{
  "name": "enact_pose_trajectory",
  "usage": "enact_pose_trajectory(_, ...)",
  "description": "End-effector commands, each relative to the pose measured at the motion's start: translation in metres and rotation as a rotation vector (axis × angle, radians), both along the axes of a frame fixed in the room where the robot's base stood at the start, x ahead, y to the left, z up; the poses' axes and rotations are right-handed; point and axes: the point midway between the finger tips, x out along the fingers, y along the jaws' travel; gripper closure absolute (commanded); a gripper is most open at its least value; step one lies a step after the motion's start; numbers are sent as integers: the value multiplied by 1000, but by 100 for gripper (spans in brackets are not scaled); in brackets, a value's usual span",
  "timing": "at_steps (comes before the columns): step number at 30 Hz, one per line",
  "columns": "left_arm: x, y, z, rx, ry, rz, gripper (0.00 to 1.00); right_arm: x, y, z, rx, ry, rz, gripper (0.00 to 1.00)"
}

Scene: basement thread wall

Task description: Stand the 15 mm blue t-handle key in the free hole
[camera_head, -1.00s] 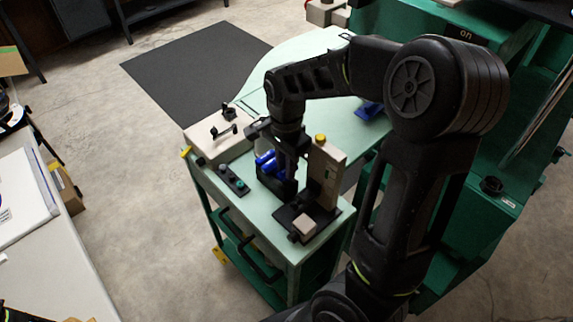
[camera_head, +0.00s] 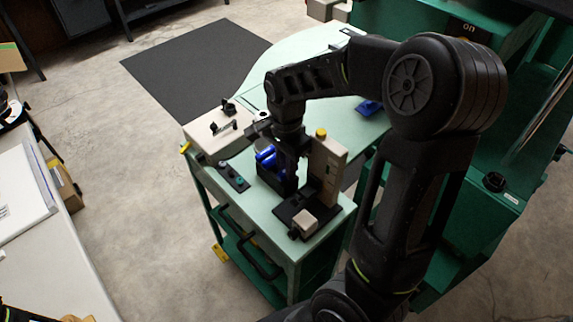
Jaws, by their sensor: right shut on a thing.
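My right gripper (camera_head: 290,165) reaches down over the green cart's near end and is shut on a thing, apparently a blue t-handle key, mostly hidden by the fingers. Blue handles (camera_head: 266,156) show just left of the fingers, at the top of a dark holder block (camera_head: 272,180). I cannot tell which handle is the 15 mm one. The free hole is hidden behind the gripper and the handles. I cannot tell whether the held key is in a hole.
A beige upright block with a yellow knob (camera_head: 321,133) stands close right of the gripper. A beige box with black knobs (camera_head: 218,133) and a dark strip with buttons (camera_head: 234,176) lie to the left. A blue item (camera_head: 368,107) lies farther back.

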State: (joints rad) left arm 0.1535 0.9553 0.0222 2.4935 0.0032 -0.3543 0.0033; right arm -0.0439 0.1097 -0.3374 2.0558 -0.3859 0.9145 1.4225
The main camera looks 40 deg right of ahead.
Motion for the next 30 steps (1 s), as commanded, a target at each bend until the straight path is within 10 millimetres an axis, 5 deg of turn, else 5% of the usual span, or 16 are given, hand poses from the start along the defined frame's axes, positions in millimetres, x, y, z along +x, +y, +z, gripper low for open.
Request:
enact_pose_trajectory(2, 0, 0, 1, 0, 0, 0, 100, 0, 0, 1, 0, -1, 0, 100)
enact_pose_trajectory(3, 0, 0, 1, 0, 0, 0, 100, 0, 0, 1, 0, -1, 0, 80)
enact_pose_trajectory(12, 0, 0, 1, 0, 0, 0, 100, 0, 0, 1, 0, 0, 0, 57)
enact_pose_trajectory(22, 2, -1, 2, -3, -5, -1, 100, 0, 0, 3, 0, -1, 0, 57)
enact_pose_trajectory(30, 2, -1, -1, -3, -4, -2, 100, 2, 0, 39, 0, -6, 0, 57)
